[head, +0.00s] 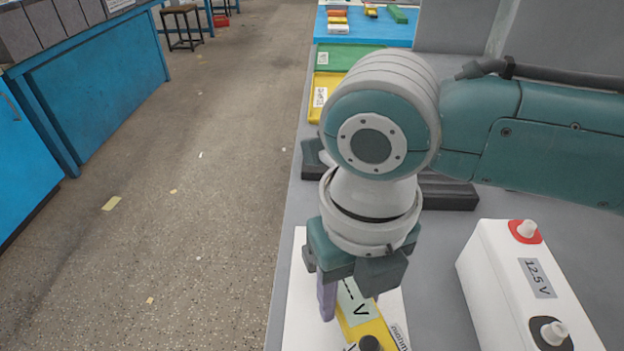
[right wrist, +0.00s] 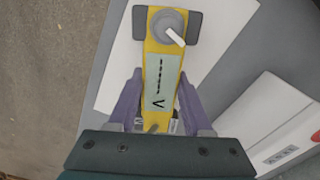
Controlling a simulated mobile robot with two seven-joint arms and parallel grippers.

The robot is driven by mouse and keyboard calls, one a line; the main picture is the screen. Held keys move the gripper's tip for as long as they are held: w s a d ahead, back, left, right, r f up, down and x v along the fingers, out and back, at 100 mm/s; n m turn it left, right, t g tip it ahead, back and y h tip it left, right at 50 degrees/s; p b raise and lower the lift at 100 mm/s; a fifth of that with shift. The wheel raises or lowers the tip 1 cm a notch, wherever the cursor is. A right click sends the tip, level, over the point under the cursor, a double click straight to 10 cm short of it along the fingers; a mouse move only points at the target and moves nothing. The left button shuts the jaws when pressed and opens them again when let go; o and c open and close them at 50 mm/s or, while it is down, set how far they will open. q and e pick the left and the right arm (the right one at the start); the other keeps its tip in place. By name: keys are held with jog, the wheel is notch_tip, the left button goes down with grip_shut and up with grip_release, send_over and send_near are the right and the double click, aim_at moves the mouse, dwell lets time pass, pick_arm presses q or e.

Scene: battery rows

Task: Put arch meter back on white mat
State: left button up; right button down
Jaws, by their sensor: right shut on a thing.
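The arch meter (head: 358,307) is yellow with a pale display reading "--- V". My right gripper (head: 350,302) is shut on it from above, with one purple finger on each side. In the right wrist view the meter (right wrist: 163,55) shows its grey knob with a white pointer and dark parts at its far end. The white mat (head: 299,316) lies below the meter at the table's left edge. It also shows in the right wrist view (right wrist: 116,60). I cannot tell whether the meter touches the mat. My left gripper is not in view.
A white battery (head: 500,290) labelled 12.5 V, with red and black terminals, stands right of the mat. A dark bar (head: 447,191) lies behind the gripper. Yellow (head: 322,110) and green (head: 345,57) trays are farther back. Open floor lies left of the table.

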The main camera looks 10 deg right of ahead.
aim_at(351, 293)
jog(key=shift+c, duration=1.6)
grip_release()
jog(key=shift+f, duration=0.1)
jog(key=shift+r, duration=0.4)
notch_tip(351, 293, up, 12)
jog(key=p, duration=0.2)
jog(key=shift+f+p, duration=0.2)
jog(key=shift+p, duration=0.15)
